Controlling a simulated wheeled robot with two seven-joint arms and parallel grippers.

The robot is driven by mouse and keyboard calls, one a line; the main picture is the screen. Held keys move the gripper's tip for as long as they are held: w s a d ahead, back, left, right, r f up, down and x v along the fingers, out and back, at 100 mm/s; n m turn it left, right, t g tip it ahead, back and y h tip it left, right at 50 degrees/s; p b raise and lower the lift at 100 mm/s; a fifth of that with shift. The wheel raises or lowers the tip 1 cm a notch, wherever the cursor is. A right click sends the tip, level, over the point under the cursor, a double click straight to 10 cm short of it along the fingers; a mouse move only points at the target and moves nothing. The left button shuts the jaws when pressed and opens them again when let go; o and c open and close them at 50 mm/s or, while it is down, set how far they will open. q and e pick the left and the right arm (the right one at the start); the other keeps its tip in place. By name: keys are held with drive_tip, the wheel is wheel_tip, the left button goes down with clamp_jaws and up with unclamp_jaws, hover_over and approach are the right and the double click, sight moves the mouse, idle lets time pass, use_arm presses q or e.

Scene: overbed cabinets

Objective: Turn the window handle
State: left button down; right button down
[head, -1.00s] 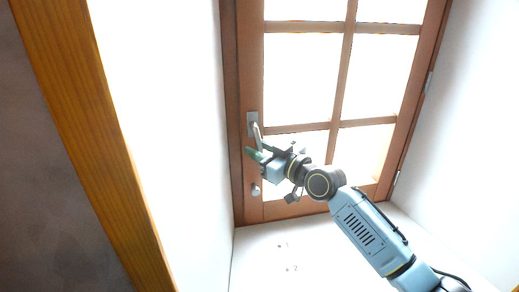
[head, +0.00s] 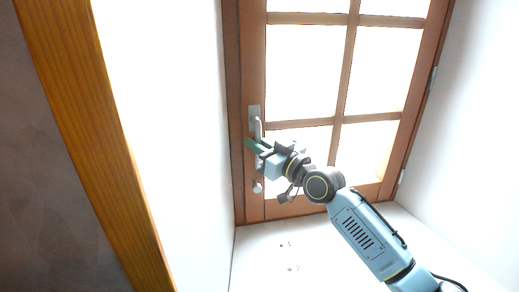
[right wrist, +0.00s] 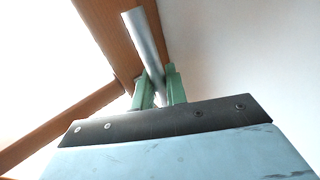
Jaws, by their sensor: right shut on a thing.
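The window (head: 340,125) has a brown wooden frame with several bright panes. Its metal handle (head: 257,127) is on the left stile, with a plate behind it and the lever hanging down. My right gripper (head: 256,147) is at the lever's lower part. In the right wrist view the grey lever (right wrist: 146,42) runs between the two green fingers of my right gripper (right wrist: 160,90), which are shut on it. The lever's lower end is hidden by the gripper body. My left gripper is not in view.
A round metal knob (head: 257,187) sits on the stile below the handle. White walls (head: 180,120) stand close on both sides of the window. A wooden beam (head: 95,140) runs down the left. Hinges (head: 433,73) are on the window's right side.

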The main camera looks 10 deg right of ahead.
drive_tip(key=c, duration=1.5)
unclamp_jaws()
drive_tip(key=shift+o, duration=0.2)
drive_tip(key=b+v, duration=0.1)
drive_tip(key=v, duration=1.2)
drive_tip(key=shift+b, duration=0.35)
drive_tip(key=shift+s+d, duration=0.1)
